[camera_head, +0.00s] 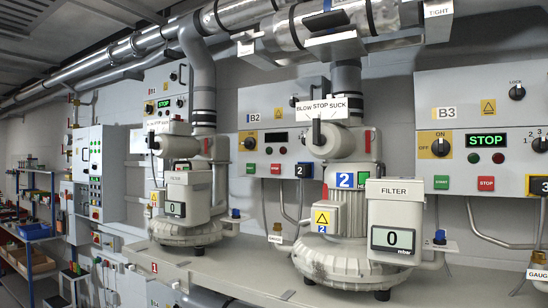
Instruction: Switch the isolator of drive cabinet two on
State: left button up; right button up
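Drive cabinet two, the grey box marked B2 (255,104), hangs on the wall in the middle of the view, behind the blower marked 2 (338,215). Its isolator (250,143) is a black rotary knob on a yellow plate at the cabinet's lower left. The knob is too small to read its exact position. The cabinet's display (276,137) is dark. A green button (251,168) sits below the isolator. The blower's valve body and pipe hide part of the cabinet's right side. Neither of my grippers is in view.
Cabinet B3 (446,96), at right, has a similar isolator (440,146) and a lit STOP display. Cabinet B1 (163,108) also shows STOP. The filter (394,209) and blower one (187,200) stand on the bench (270,275) in front. Shelving stands at far left.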

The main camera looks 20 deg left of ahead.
aim_at(249, 143)
jog(key=j+z, duration=0.4)
jog(key=j, duration=1.45)
jog(key=i, duration=0.05)
